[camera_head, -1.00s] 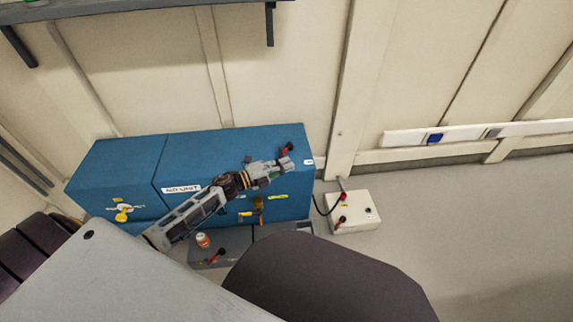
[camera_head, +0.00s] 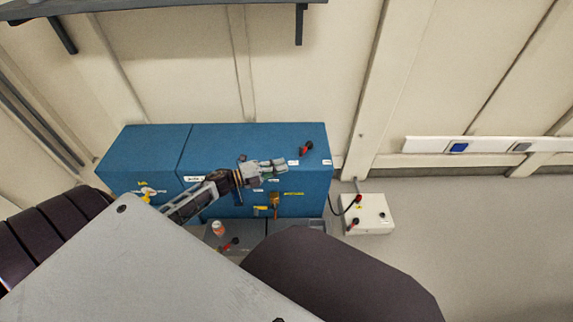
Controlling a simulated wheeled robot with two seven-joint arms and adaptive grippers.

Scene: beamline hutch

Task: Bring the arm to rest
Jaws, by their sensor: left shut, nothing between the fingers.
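My left gripper (camera_head: 272,171) is at the end of my left arm, which comes in from the lower left. It is shut and empty, in front of the right part of the blue cabinet (camera_head: 232,145) in this view. I cannot tell how far it is from the cabinet. The arm covers part of the cabinet's labelled front. My right gripper is not in view.
A red-and-black handle (camera_head: 306,147) sits on the cabinet's right part. A white box (camera_head: 371,214) with a cable stands on the floor at right. A grey box (camera_head: 246,238) and an orange-and-white can (camera_head: 218,228) are below the cabinet. A shelf (camera_head: 150,5) hangs above.

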